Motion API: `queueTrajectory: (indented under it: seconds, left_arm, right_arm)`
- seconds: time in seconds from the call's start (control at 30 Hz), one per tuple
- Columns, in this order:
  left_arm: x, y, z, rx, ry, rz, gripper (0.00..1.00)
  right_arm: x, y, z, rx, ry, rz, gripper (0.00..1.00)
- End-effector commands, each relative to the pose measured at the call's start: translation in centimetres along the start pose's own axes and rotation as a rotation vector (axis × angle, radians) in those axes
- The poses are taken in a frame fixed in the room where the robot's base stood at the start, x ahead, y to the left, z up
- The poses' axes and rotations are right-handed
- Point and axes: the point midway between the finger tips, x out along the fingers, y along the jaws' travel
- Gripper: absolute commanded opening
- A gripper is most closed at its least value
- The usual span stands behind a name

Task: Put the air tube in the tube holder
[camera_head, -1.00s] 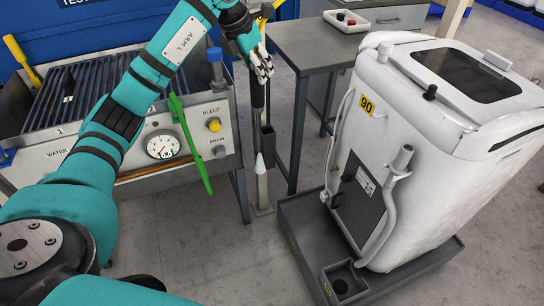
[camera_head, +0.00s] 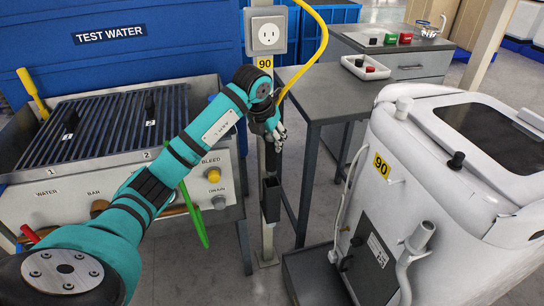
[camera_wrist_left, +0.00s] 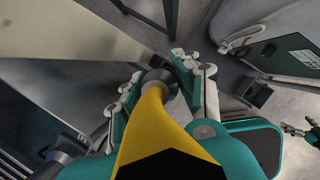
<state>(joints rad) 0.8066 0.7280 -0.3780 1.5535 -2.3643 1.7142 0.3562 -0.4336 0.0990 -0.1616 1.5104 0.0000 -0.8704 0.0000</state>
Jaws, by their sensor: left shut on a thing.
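The air tube is a yellow hose (camera_head: 322,45) with a dark wand (camera_head: 272,162) at its end. My left gripper (camera_head: 275,132) is shut around it, and the wand points down. In the left wrist view the yellow hose (camera_wrist_left: 152,112) runs between the fingers of my left gripper (camera_wrist_left: 160,85). The tube holder is a dark open-topped box (camera_head: 270,200) on a grey post. The wand's lower end is at the holder's mouth; its tip is hidden, and I cannot tell how deep it is. What looks like my right gripper (camera_wrist_left: 300,130) shows small at the right edge of the wrist view.
A grey table (camera_head: 320,90) is behind the post, with a white button tray (camera_head: 366,68). A large white machine (camera_head: 440,170) stands right on a dark base. An outlet box (camera_head: 266,32) is above the holder.

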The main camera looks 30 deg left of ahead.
Motion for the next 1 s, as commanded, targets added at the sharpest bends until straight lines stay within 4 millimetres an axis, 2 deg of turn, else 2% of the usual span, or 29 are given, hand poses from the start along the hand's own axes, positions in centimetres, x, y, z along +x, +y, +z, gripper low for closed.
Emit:
queueTrajectory:
  seconds: [0.23, 0.43, 0.8, 0.83, 1.0]
  left_arm:
    - [1.9, 0.0, -0.8, 0.001, 0.0, -0.001, 0.0]
    - [4.4, 0.0, -1.9, 0.0, 0.0, -0.001, 0.0]
    - [4.7, 0.1, -1.9, 0.001, -0.002, 0.0, 0.0]
    - [4.7, 0.1, -1.9, 0.001, -0.001, 0.0, 0.34]
    - [4.7, 0.0, -1.9, 0.001, -0.001, 0.0, 0.55]
  right_arm:
    - [-0.5, 0.1, -0.5, 0.001, 0.003, 0.001, 1.0]
    - [-1.3, 0.1, -1.2, 0.002, 0.011, 0.001, 1.0]
    - [-1.4, 0.1, -1.1, 0.002, 0.005, 0.002, 1.0]
    - [-1.5, 0.1, -1.1, 0.003, 0.004, 0.001, 1.0]
    - [-1.6, 0.1, -1.2, 0.003, 0.005, 0.001, 1.0]
